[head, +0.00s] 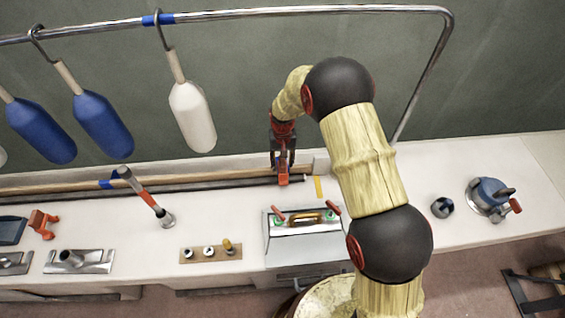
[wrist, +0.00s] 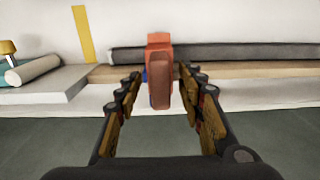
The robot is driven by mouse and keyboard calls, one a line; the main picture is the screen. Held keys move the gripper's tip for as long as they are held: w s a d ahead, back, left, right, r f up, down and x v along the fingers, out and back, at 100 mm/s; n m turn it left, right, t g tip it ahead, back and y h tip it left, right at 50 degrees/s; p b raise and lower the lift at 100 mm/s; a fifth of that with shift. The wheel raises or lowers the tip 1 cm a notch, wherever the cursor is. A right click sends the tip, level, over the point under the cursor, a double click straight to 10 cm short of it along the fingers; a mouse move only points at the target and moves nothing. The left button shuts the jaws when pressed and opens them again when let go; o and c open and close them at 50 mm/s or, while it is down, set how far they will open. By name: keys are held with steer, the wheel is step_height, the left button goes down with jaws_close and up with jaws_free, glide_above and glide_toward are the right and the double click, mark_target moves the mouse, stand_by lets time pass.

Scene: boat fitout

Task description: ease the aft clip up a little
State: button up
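An orange-red clip (head: 283,177) sits at the right part of the long poles along the back of the worktop; I take it for the aft clip. In the wrist view the clip (wrist: 159,70) stands upright between my fingers, with a bit of blue behind it. My gripper (head: 283,158) reaches down over the clip from above. In the wrist view my gripper (wrist: 163,95) is open, one finger on each side, with a gap visible on both sides of the clip. The clip's lower end and its hold on the poles are hard to make out.
A dark pole (wrist: 225,53) and a wooden pole (head: 205,175) run beside the clip. A yellow strip (head: 319,187) lies to its right. A pale box with red handles (head: 302,246) stands in front.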

step_height(320, 180, up, 12)
steer(key=shift+f, duration=0.25)
steer(key=s, duration=0.1)
steer(key=s+f, duration=0.1)
steer(key=s, duration=0.1)
steer(key=shift+d+f+n+g, duration=0.3)
steer(key=shift+d+g, duration=0.05)
steer(key=shift+g, duration=0.05)
steer(key=s+d+r+t+b, duration=0.1)
steer(key=s+d+r+t, duration=0.2)
steer(key=s+r, duration=1)
steer(key=s+d+r+t+b, duration=0.1)
steer(key=s+d+r+t, duration=0.2)
steer(key=s+d+r, duration=0.6)
steer(key=s+r, duration=0.4)
steer(key=s, duration=0.4)
steer(key=shift+r, duration=0.25)
steer(key=shift+s, duration=0.15)
steer(key=shift+c, duration=1.1)
